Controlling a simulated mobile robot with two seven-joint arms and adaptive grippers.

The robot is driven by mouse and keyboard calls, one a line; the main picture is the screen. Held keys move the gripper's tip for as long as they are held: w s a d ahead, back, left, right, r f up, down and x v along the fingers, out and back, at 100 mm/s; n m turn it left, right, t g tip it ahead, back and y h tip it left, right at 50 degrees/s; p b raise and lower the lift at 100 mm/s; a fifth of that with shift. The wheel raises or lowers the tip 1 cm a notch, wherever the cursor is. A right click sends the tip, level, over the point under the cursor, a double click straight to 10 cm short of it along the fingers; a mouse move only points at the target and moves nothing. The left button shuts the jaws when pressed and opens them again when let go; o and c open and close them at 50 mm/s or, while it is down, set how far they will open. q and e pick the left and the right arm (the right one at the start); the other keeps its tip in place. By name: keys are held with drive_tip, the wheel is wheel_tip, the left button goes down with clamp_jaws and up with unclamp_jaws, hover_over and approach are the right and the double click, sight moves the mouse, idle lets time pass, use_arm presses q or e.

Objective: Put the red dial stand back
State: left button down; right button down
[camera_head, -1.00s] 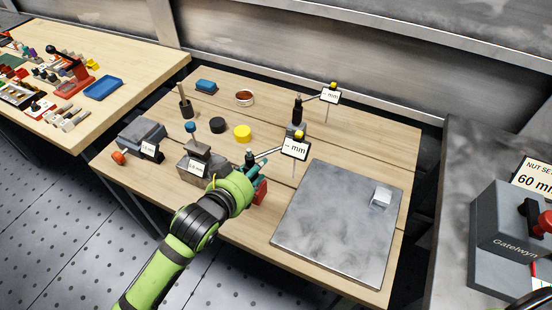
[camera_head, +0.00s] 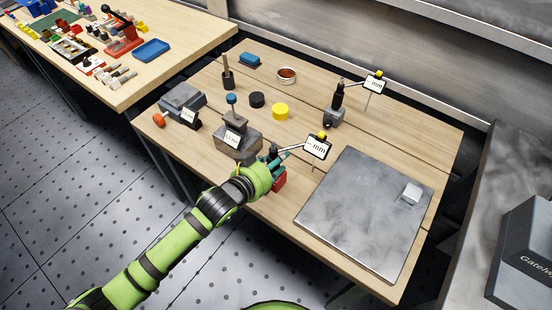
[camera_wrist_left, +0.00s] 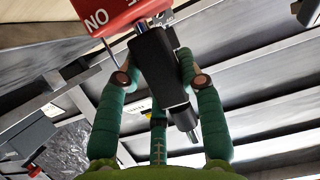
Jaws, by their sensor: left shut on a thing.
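The red dial stand has a red base (camera_head: 279,181), a black post and an arm carrying a white "mm" display (camera_head: 318,148) with a yellow top. It is at the front of the wooden table, left of the grey plate. My left gripper (camera_head: 272,159) is shut on its black post. In the left wrist view, the green fingers close around the black post (camera_wrist_left: 160,68), and the red base (camera_wrist_left: 108,14) with white letters shows at the top. I cannot tell whether the base touches the table. My right gripper is not in view.
A second dial stand with a grey base (camera_head: 334,117) stands behind. A grey block (camera_head: 238,143) sits close left of my gripper. The grey plate (camera_head: 365,215) carries a small metal block (camera_head: 411,193). Yellow (camera_head: 280,111) and black (camera_head: 257,100) pucks stand farther back.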

use_arm(q)
drive_tip(key=shift+w+r, duration=0.1)
drive_tip(key=c, duration=0.8)
unclamp_jaws()
drive_tip(key=shift+f, duration=0.2)
drive_tip(key=shift+r, duration=0.2)
drive_tip(key=shift+s+a, duration=0.2)
drive_tip(key=shift+s, duration=0.2)
drive_tip(key=b+v, duration=0.1)
drive_tip(key=v, duration=1)
drive_tip(key=shift+r, duration=0.2)
drive_tip(key=shift+s+a+f, duration=0.1)
drive_tip(key=shift+s, duration=0.05)
